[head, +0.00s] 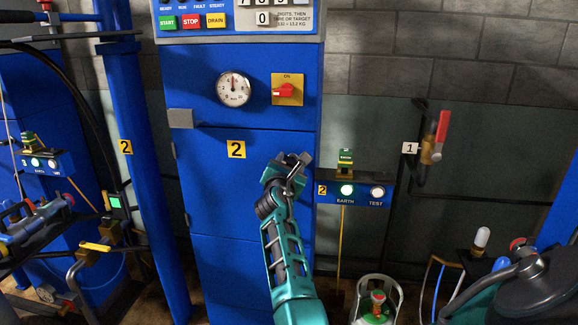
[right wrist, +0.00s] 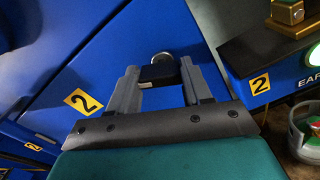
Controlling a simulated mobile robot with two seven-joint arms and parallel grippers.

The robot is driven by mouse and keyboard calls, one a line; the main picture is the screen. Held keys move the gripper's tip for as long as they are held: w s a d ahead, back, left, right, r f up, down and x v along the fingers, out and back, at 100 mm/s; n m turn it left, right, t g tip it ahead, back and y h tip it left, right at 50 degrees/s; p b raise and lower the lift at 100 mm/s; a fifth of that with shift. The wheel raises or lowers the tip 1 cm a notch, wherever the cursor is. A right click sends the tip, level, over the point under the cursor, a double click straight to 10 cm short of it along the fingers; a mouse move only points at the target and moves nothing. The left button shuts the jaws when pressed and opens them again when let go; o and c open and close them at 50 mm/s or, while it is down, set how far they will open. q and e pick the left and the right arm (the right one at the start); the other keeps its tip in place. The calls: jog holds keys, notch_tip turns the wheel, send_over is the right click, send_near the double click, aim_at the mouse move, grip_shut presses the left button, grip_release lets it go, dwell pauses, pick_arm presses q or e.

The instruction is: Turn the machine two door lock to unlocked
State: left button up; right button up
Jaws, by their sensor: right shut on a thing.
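The machine two door (head: 215,190) is the blue panel with the yellow "2" label (head: 236,149); it looks closed. My right gripper (head: 294,168) is at the door's right edge and hides most of the lock in the head view. In the right wrist view, the door lock (right wrist: 163,61) shows as a round metal end with a dark block below it, between the fingertips of my right gripper (right wrist: 160,75). The fingers are shut on it. I cannot tell the lock's turned position. My left gripper is not in view.
Above the door are a round gauge (head: 233,88) and a red rotary switch (head: 285,91) on a yellow plate. To the right is an earth/test box (head: 355,190) with lit lamps. A gas cylinder (head: 377,305) stands on the floor at the lower right.

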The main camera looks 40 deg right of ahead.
jog(key=m, duration=0.3)
jog(key=shift+d+r, duration=0.1)
jog(key=m+b, duration=0.1)
jog(key=m, duration=0.2)
jog(key=shift+s+m+b, duration=0.15)
jog(key=shift+m+b, duration=0.15)
jog(key=m+b, duration=0.1)
jog(key=m, duration=0.1)
jog(key=shift+m, duration=0.3)
jog(key=shift+d+m+b, duration=0.1)
jog(key=shift+m+b, duration=0.2)
jog(key=shift+m, duration=0.5)
jog(key=shift+m+b, duration=0.4)
jog(key=shift+m, duration=0.6)
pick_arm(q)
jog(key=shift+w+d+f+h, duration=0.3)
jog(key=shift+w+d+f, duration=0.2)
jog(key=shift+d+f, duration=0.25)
pick_arm(e)
jog(key=shift+s, duration=0.1)
jog(key=shift+m, duration=0.3)
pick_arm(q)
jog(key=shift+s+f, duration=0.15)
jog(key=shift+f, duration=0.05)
